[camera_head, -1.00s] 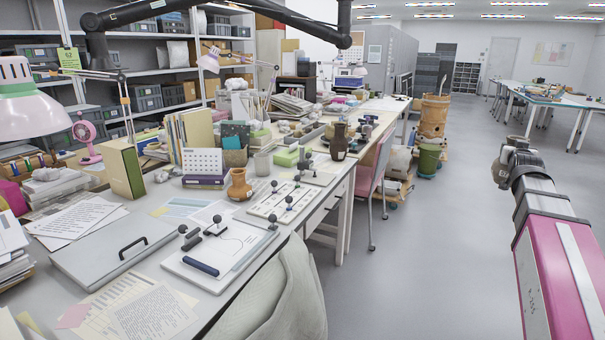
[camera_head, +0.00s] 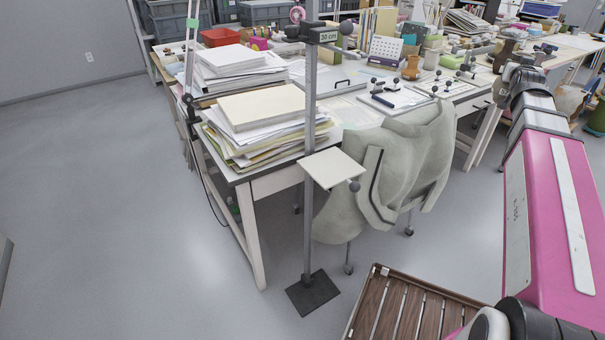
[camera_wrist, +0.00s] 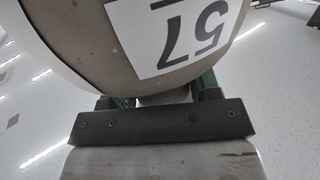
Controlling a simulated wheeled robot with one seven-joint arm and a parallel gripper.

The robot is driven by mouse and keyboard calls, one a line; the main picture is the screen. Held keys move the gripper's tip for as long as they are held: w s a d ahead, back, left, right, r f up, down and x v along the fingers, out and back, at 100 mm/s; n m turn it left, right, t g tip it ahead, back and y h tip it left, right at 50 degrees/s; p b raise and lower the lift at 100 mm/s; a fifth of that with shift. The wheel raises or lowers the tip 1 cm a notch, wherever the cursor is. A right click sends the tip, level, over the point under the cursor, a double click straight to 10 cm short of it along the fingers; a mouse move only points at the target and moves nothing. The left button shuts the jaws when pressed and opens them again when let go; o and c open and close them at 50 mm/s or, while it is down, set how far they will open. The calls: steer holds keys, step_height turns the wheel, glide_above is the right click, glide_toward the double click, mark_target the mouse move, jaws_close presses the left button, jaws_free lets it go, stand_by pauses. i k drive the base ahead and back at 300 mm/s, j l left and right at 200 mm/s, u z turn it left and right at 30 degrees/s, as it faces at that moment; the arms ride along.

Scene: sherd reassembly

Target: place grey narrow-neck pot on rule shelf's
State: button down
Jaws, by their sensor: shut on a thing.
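In the wrist view my gripper (camera_wrist: 158,100) is shut on a rounded grey-brown pot (camera_wrist: 88,45), taken to be the grey narrow-neck pot. The pot bears a white label with "57", upside down in this view. Its neck is mostly hidden behind the gripper. In the head view neither the pot nor the gripper can be made out. The rule shelf is a small, bare, pale square plate (camera_head: 333,168) on an upright metal post (camera_head: 309,215) with a dark square foot on the floor. A "30 cm" tag sits near the post's top.
A white desk (camera_head: 268,183) with paper stacks (camera_head: 262,125) stands just behind the post. A chair draped with a grey-green cloth (camera_head: 385,175) is close to the plate's right. A brown slatted wooden surface (camera_head: 405,310) is at the bottom. The floor at left is clear.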

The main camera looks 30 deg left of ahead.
mark_target(330, 165)
steer(key=k+l+u, duration=0.15)
steer(key=k+u, duration=0.6)
steer(key=u, duration=0.15)
steer(key=k+u, duration=0.45)
steer(key=i+j, duration=0.05)
steer(key=i, duration=0.05)
